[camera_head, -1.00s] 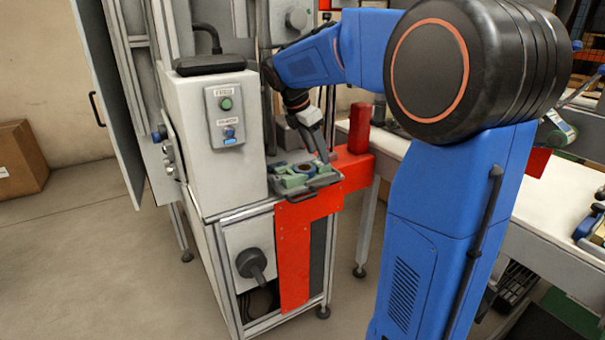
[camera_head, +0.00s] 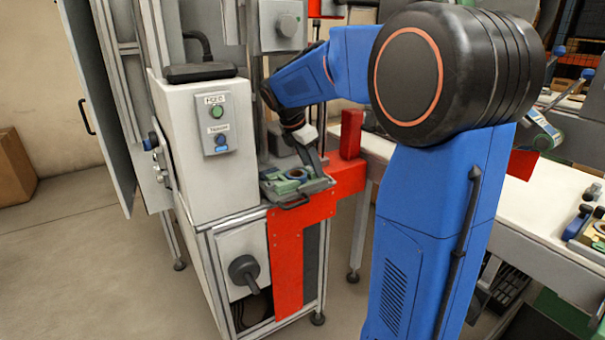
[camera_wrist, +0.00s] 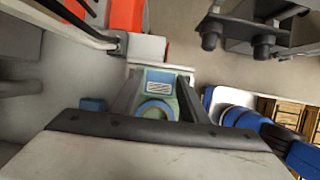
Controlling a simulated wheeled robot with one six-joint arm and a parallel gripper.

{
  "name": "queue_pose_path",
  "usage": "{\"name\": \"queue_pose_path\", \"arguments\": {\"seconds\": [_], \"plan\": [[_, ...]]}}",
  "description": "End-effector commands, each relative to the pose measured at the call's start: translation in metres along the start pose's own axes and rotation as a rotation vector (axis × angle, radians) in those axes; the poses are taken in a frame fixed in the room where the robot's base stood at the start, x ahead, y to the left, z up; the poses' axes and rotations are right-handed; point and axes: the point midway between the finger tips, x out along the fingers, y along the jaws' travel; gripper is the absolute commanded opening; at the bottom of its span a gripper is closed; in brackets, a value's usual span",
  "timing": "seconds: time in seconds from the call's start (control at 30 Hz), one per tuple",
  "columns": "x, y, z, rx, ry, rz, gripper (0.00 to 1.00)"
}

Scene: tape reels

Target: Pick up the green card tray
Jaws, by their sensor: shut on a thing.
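The green card tray (camera_wrist: 158,82) shows in the wrist view as a green-teal piece with a pale label and a blue-rimmed round opening. It lies between the two dark fingers of my gripper (camera_wrist: 157,98), which is shut on it. In the head view my gripper (camera_head: 316,164) points down at the grey holder (camera_head: 318,187) on the machine's ledge. Green pieces and a ring (camera_head: 297,173) show there, partly hidden by the gripper. I cannot tell whether the held tray is clear of the holder.
A white machine housing (camera_head: 190,130) with buttons stands left of the gripper. A red upright block (camera_head: 351,134) and red bracket (camera_head: 300,250) are close on the right and front. A white bench (camera_head: 560,225) lies further right. Bare floor (camera_head: 90,270) is at left.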

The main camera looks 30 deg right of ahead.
Motion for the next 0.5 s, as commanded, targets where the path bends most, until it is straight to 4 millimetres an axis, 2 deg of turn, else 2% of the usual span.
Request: {"name": "queue_pose_path", "arguments": {"seconds": [0.43, 0.5], "plan": [[-0.032, 0.0, 0.013, 0.001, 0.0, 0.003, 0.13], [-0.034, -0.006, 0.014, 0.001, 0.0, 0.001, 0.13]]}}
